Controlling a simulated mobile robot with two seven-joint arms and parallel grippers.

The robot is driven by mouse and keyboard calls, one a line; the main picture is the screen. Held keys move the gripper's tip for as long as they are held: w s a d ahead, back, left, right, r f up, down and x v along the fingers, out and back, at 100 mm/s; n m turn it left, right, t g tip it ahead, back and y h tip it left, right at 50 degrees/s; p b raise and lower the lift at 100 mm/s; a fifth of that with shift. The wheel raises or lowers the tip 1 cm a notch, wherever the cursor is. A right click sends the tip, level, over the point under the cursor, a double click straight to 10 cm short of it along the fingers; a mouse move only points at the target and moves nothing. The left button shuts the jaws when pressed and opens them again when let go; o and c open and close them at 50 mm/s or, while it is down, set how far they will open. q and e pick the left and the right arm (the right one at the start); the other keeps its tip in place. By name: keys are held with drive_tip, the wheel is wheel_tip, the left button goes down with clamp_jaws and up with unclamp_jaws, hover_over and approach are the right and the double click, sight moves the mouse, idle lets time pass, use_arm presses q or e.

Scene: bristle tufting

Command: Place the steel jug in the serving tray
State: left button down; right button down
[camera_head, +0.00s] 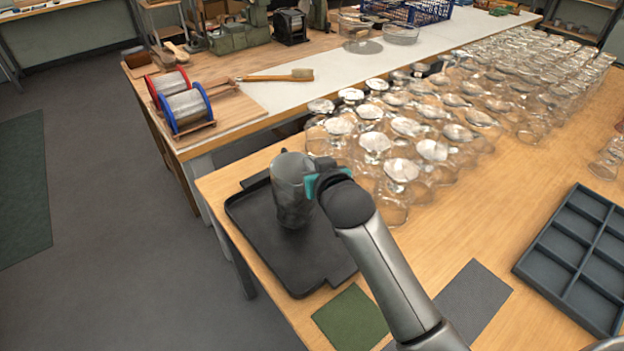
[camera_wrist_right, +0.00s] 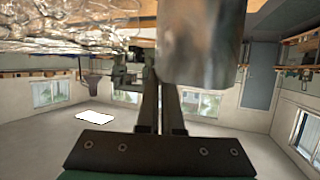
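The steel jug (camera_head: 292,190) stands upright over the black serving tray (camera_head: 301,272) near the table's left edge. Its base lies within the tray's outline; I cannot tell whether it touches the tray floor. My right gripper (camera_head: 316,178) is at the jug's right side, near its upper part. In the right wrist view the fingers (camera_wrist_right: 161,95) are close together, reaching to the jug (camera_wrist_right: 200,45), and look shut on it, probably at the handle, which is hidden. My left gripper is not in view.
Many upturned clear glasses (camera_head: 402,170) stand close behind and right of my right gripper. A grey compartment tray (camera_head: 566,262) is at the right. Green (camera_head: 350,318) and grey (camera_head: 474,297) mats lie in front. A bench with wire spools (camera_head: 186,108) stands beyond.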

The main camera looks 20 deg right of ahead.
drive_tip(key=shift+f+b, duration=0.45)
drive_tip(key=shift+f, duration=1.3)
drive_tip(key=shift+f, duration=0.2)
drive_tip(key=c, duration=1.1)
unclamp_jaws()
drive_tip(key=shift+r, duration=0.15)
drive_tip(key=p+v, duration=0.2)
drive_tip(key=v, duration=1)
